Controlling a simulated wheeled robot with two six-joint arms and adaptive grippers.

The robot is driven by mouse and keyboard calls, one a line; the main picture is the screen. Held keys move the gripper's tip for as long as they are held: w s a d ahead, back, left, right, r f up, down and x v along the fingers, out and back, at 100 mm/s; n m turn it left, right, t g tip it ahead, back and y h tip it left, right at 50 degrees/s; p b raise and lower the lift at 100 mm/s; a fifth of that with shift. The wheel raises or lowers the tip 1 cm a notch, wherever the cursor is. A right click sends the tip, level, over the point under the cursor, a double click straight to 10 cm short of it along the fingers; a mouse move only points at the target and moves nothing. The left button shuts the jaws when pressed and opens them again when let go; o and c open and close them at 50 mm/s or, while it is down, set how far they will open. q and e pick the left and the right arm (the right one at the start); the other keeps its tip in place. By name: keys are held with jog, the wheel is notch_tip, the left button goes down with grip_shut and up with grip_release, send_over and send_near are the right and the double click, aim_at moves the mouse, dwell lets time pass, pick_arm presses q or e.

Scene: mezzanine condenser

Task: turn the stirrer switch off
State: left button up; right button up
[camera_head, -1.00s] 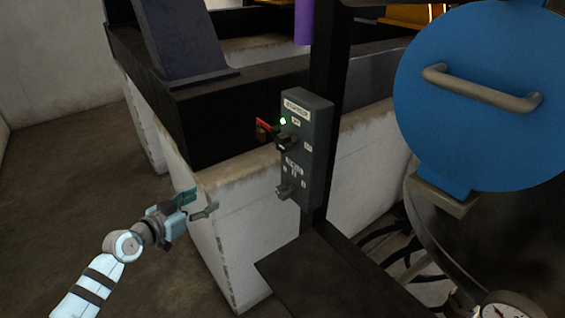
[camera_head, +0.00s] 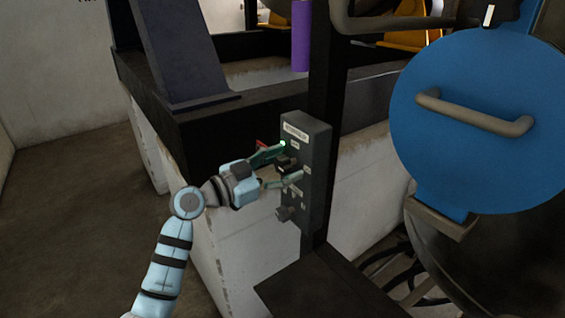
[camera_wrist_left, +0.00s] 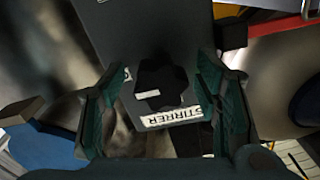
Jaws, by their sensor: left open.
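The stirrer switch is a black knob (camera_head: 287,165) on the front of a dark grey control box (camera_head: 319,175). In the left wrist view the knob (camera_wrist_left: 165,80) has a white pointer mark at its left side, and a STIRRER label (camera_wrist_left: 172,117) appears upside down beside it. A small green glow shows at my upper fingertip on the box. My left gripper (camera_head: 291,162) is open, with one finger above the knob and one below. In the wrist view its fingers stand either side of the knob; contact cannot be told. My right gripper is not in view.
A second, lower knob (camera_head: 286,213) sits on the same box. The box is fixed to a black post (camera_head: 325,80). A blue round cover (camera_head: 480,160) with a handle is to the right. A white block wall (camera_head: 240,255) stands behind; open floor lies left.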

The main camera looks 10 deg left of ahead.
pick_arm(q)
jog(key=shift+w, duration=0.15)
jog(key=c, duration=1.2)
jog(key=shift+o, duration=0.2)
jog(key=n+p, duration=0.1)
jog(key=n, duration=0.3)
jog(key=shift+n, duration=0.3)
jog(key=n+p, duration=0.2)
jog(key=n, duration=0.2)
jog(key=n+p, duration=0.2)
jog(key=n, duration=0.3)
jog(key=shift+d+r, duration=0.1)
jog(key=shift+n+p, duration=1.3)
jog(key=shift+n, duration=0.9)
